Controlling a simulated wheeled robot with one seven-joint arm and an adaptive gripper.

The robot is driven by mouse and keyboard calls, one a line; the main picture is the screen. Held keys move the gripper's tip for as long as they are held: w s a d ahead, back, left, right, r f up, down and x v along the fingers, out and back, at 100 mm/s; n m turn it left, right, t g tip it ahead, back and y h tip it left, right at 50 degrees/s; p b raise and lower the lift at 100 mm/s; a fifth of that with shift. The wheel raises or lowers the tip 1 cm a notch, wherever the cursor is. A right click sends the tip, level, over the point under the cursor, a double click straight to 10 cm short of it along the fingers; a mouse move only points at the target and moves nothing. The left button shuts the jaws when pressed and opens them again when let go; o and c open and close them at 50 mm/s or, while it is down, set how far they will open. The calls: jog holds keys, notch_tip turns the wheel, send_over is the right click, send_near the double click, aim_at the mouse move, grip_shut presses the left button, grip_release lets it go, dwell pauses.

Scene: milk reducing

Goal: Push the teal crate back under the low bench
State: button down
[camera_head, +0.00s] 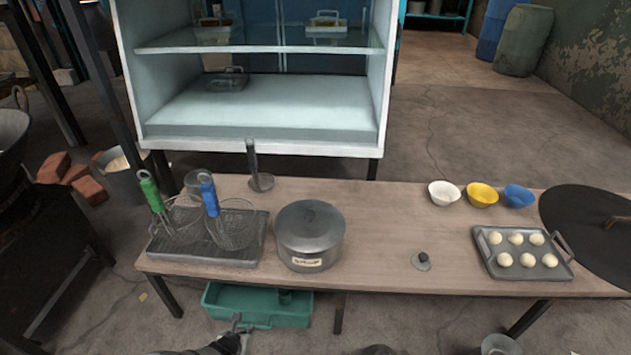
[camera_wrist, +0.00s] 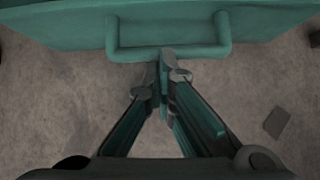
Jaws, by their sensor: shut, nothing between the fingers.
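The teal crate (camera_head: 258,305) sits on the floor, partly beneath the low wooden bench (camera_head: 385,225), with its near side sticking out in front. In the wrist view the crate's front wall (camera_wrist: 75,35) and its U-shaped handle (camera_wrist: 170,53) fill the top. My gripper (camera_wrist: 167,62) is shut and empty, its tips right at the middle of the handle bar. I cannot tell whether they touch it. In the head view my gripper (camera_head: 238,322) shows small at the crate's near edge. The bench top hides the crate's far part.
Bench legs stand left (camera_head: 164,294) and right (camera_head: 339,313) of the crate. A metal bucket (camera_head: 500,345) stands on the floor at lower right.

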jog(key=shift+w+d, duration=0.15)
jog(key=shift+w, duration=0.8)
jog(key=shift+w+d, duration=0.15)
jog(key=shift+w, duration=0.8)
jog(key=s+a+r+p, duration=0.1)
jog(key=s+p, duration=0.4)
jog(key=s, duration=0.5)
jog(key=shift+a+r, duration=0.2)
jog(key=shift+r, duration=0.3)
